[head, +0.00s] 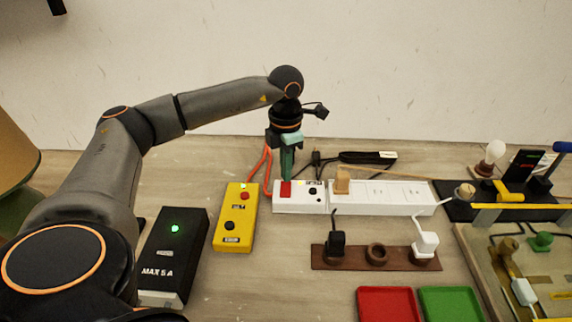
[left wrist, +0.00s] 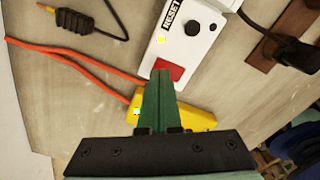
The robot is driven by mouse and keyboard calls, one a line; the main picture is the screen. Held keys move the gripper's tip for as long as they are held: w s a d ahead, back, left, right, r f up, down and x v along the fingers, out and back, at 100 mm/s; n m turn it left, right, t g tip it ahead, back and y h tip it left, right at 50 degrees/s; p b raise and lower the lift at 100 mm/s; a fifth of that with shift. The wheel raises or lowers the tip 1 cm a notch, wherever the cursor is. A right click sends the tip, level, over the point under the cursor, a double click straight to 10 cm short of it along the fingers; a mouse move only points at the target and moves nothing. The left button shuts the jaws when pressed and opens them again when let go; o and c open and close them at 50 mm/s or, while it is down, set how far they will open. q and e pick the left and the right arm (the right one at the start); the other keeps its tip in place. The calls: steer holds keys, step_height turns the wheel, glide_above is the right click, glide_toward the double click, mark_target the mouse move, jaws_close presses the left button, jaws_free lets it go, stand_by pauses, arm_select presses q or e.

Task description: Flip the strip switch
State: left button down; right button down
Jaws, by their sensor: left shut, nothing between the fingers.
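The white power strip (head: 353,208) lies across the middle of the table, with a red switch (head: 286,190) at its left end. The red switch also shows in the left wrist view (left wrist: 172,70), beside a RESET label and a black round button (left wrist: 193,28). My left gripper (head: 287,177) points down at the switch end of the strip, its green fingers shut with nothing between them. In the left wrist view the fingertips (left wrist: 160,74) overlap the edge of the red switch. I cannot tell whether they touch it. My right gripper is not in view.
A yellow box (head: 236,216) with buttons and a black box (head: 173,255) with a green light stand left of the strip. A brown holder (head: 360,263) with a black and a white plug lies in front. Red and green trays (head: 388,304) are nearer. Orange cables run behind the yellow box.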

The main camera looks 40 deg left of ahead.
mark_target(286, 184)
arm_select(q)
steer(key=shift+f+b, duration=0.6)
steer(key=shift+f, duration=0.4)
stand_by(0.7)
steer(key=shift+r, duration=0.2)
step_height(286, 184, up, 7)
steer(key=p, duration=0.6)
steer(key=shift+f, duration=0.1)
steer(key=shift+s+d+f, duration=0.1)
stand_by(0.4)
